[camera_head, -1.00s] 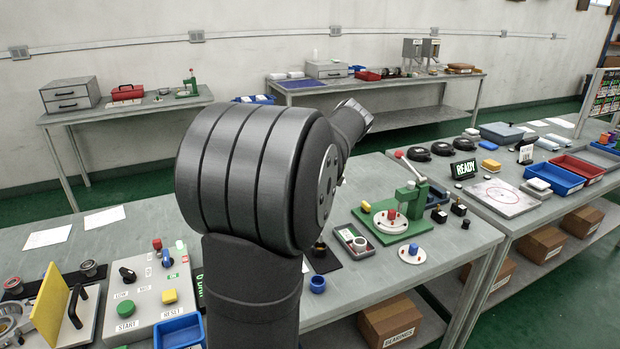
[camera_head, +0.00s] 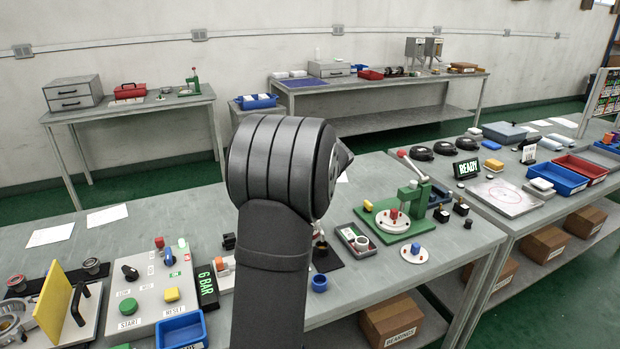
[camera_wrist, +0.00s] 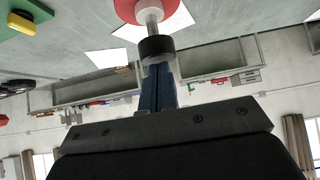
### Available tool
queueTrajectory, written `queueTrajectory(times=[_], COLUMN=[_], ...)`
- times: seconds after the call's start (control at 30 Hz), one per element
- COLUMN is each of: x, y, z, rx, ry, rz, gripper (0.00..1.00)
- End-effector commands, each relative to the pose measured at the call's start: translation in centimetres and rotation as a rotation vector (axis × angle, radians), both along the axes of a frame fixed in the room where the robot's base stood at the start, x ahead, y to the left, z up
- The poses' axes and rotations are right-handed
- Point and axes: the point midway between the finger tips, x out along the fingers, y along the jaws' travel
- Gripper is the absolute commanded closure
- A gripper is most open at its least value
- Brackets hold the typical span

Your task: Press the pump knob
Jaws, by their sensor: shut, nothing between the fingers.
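In the wrist view, which is upside down, a black cylindrical knob (camera_wrist: 155,47) sits on a pale rod (camera_wrist: 149,17) that runs to a round red part (camera_wrist: 138,8). My gripper (camera_wrist: 158,72) is shut and empty, its blue fingers ending at the knob. I cannot tell whether they touch it. In the head view my own arm covers the gripper.
A control panel (camera_head: 150,287) with buttons and a "6 BAR" display (camera_head: 207,287) stand left of my arm. A blue bin (camera_head: 181,331) sits at the front. A green press (camera_head: 405,213) and a small grey tray (camera_head: 355,240) stand to the right. A blue cup (camera_head: 319,283) is near the front edge.

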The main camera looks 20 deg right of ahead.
Motion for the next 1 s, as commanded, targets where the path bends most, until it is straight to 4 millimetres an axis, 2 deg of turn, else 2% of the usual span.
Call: queueTrajectory(times=[0.27, 0.57, 0.87, 1.0], x=[0.0, 0.0, -0.1, -0.1], y=[0.0, 0.0, 0.1, 0.0], z=[-0.1, -3.6, -3.7, -2.8], rx=[0.0, 0.003, 0.004, 0.003], ry=[0.0, 0.004, 0.007, 0.005], rz=[0.0, 0.0, 0.001, 0.001], gripper=[1.0, 1.0, 1.0, 1.0])
